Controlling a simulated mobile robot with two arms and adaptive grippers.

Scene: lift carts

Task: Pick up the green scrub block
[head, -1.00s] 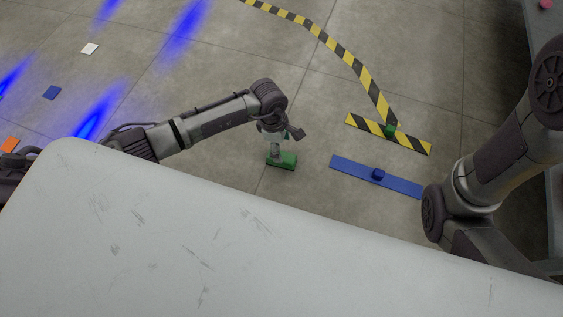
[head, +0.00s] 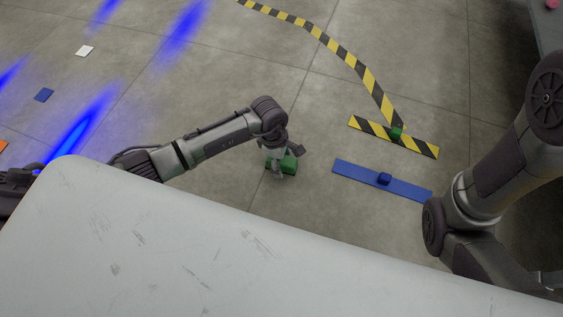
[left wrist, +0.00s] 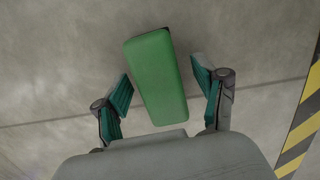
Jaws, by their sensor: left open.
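The green scrub block (head: 288,163) lies on the grey floor, partly hidden by my left gripper in the head view. In the left wrist view the block (left wrist: 156,78) is a long green piece with rounded edges, lying lengthwise between the fingers. My left gripper (head: 279,175) is above the floor by the block. In the left wrist view the left gripper (left wrist: 163,90) is open, with one teal-padded finger on each side of the block and a gap at both sides. My right arm shows at the right edge; its gripper is out of view.
A blue strip with a knob (head: 350,174) and a striped yellow-black strip (head: 420,146) with a green piece (head: 396,133) lie right of the block. Striped tape (head: 345,55) runs across the floor. A large pale surface (head: 190,245) fills the foreground.

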